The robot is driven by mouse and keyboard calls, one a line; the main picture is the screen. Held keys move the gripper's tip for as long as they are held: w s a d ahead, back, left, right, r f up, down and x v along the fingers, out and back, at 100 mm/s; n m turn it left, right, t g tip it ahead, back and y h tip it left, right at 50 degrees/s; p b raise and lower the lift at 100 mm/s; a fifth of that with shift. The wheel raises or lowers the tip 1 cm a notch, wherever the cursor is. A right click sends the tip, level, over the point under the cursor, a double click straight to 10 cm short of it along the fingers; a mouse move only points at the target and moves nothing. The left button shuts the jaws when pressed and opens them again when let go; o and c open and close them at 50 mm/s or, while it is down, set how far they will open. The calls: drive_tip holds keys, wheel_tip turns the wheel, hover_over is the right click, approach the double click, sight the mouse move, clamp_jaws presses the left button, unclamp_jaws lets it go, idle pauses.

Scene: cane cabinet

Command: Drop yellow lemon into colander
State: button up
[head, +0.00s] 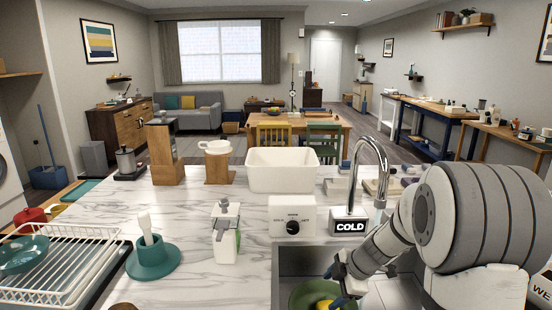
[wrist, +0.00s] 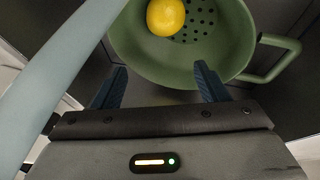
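The yellow lemon (wrist: 165,16) lies inside the green colander (wrist: 228,62), on its perforated bottom, in the wrist view. The colander has a loop handle on the right. In the head view the colander (head: 299,297) sits in the sink, with the lemon (head: 323,304) partly visible in it at the bottom edge. My gripper (wrist: 160,82) is open and empty, its two dark blue fingers apart at the near rim of the colander. The lemon is beyond the fingertips and apart from them. In the head view my gripper (head: 335,284) is over the colander and partly hides it.
The faucet (head: 367,165) with a COLD sign (head: 350,226) stands behind the sink. A pale bar (wrist: 55,75) crosses the wrist view's left side. A soap dispenser (head: 226,235), white tub (head: 282,180) and dish rack (head: 70,262) stand on the counter. Bare marble lies left of the sink.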

drive_tip(key=shift+b+v, duration=0.35)
drive_tip(key=shift+v, duration=3.55)
drive_tip(key=s+a+r+m+h, duration=0.1)
drive_tip(key=s+m, duration=0.5)
drive_tip(key=s, duration=0.1)
drive_tip(key=s+a+m+h, duration=0.1)
drive_tip(key=s+m+h, duration=0.1)
drive_tip(key=s+m, duration=0.4)
drive_tip(key=s+a+r+m+h, duration=0.1)
drive_tip(key=s+m, duration=0.5)
drive_tip(key=s, duration=0.2)
drive_tip(key=shift+a+r+g+h, duration=0.1)
drive_tip(key=shift+r+g+h, duration=0.2)
drive_tip(key=shift+r, duration=0.05)
drive_tip(key=shift+s+m, duration=0.25)
drive_tip(key=shift+m, duration=0.35)
